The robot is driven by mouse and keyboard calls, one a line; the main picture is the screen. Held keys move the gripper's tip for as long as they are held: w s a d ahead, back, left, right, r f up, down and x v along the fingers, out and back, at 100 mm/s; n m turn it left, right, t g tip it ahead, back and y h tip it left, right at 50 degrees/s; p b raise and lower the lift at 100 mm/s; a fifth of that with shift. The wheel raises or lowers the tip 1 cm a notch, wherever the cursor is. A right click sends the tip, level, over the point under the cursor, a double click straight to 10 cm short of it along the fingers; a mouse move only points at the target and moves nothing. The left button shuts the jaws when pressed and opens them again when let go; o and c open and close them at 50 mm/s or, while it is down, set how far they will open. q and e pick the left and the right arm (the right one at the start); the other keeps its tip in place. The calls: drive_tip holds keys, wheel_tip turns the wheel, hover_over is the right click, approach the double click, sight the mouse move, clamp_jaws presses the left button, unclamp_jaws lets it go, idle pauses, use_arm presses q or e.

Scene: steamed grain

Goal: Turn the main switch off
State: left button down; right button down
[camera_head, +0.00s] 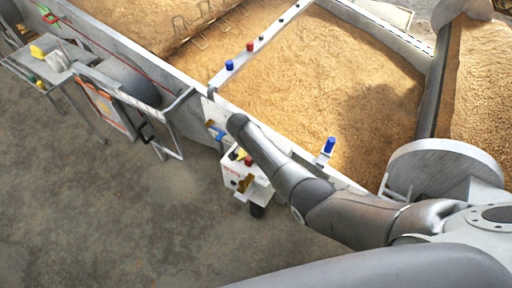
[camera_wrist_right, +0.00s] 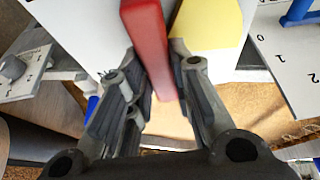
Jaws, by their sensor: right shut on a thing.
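The main switch's red handle (camera_wrist_right: 148,40) stands between the two fingers of my right gripper (camera_wrist_right: 160,95) in the wrist view, with a yellow plate (camera_wrist_right: 208,30) behind it. The fingers are shut on the red handle. In the head view my right arm reaches over from the right to the white control box (camera_head: 232,170). The fingers are largely hidden there by the wrist and the box. The position of the handle is hard to read. My left gripper is not in view.
A white panel with numbers (camera_wrist_right: 285,65) and a blue handle (camera_wrist_right: 302,10) are close on the right in the wrist view. A grey knob (camera_wrist_right: 12,68) is at left. Grain bins (camera_head: 330,90) lie behind the box; the grey floor (camera_head: 110,210) in front is clear.

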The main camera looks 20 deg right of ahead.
idle(0.4)
drive_tip(key=c, duration=1.3)
unclamp_jaws()
drive_tip(key=shift+r, duration=0.1)
drive_tip(key=v, duration=1.1)
drive_tip(key=shift+s+a+r, duration=0.15)
drive_tip(key=shift+s+r, duration=0.05)
drive_tip(key=shift+r, duration=0.15)
